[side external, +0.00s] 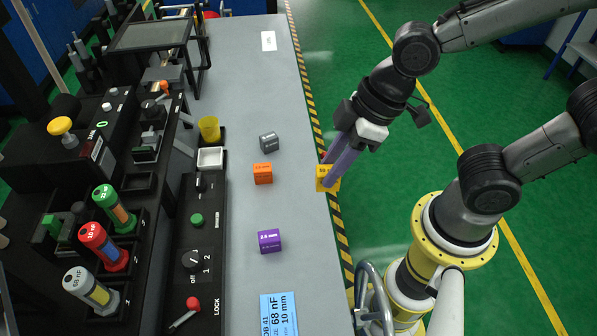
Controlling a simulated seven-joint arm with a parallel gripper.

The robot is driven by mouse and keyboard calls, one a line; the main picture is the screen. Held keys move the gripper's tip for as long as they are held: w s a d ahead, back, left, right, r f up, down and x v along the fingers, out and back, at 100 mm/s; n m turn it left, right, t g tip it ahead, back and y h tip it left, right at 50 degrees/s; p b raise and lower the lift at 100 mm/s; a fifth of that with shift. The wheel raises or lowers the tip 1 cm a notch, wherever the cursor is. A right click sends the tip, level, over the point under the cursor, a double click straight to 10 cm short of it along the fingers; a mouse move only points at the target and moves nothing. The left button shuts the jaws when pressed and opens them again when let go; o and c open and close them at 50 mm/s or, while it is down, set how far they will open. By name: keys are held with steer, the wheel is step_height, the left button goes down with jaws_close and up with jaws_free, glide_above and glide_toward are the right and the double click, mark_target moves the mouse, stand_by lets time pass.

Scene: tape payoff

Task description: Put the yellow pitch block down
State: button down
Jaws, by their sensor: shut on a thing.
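The yellow pitch block (323,184) is between the fingertips of my gripper (332,176), at the right edge of the grey bench. My gripper is shut on it, and the fingers partly cover it. I cannot tell whether the block touches the bench or hangs above its striped edge. Three other blocks stand in a loose column on the bench to the left: a grey block (268,142), an orange block (262,173) and a purple block (269,241).
The grey bench top (245,80) is clear behind the blocks, except for a white card (268,41). A blue job card (279,314) lies at the front.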

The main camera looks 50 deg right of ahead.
mark_target(340, 178)
steer(key=shift+s+d+r, duration=0.4)
steer(key=shift+s, duration=0.3)
steer(key=shift+s+d+r, duration=0.4)
steer(key=shift+s, duration=0.3)
steer(key=w+a+r, duration=1.1)
steer(key=w+r, duration=0.2)
steer(key=w, duration=0.3)
steer(key=shift+n, duration=0.4)
steer(key=w+a+f, duration=0.3)
steer(key=w, duration=0.1)
steer(key=w+a+f, duration=0.4)
steer(key=w, duration=0.1)
steer(key=w+a+f, duration=0.4)
steer(key=shift+w+a+f, duration=0.15)
steer(key=shift+w, duration=0.25)
steer(key=shift+w+a+f, duration=0.1)
steer(key=shift+f, duration=1.6)
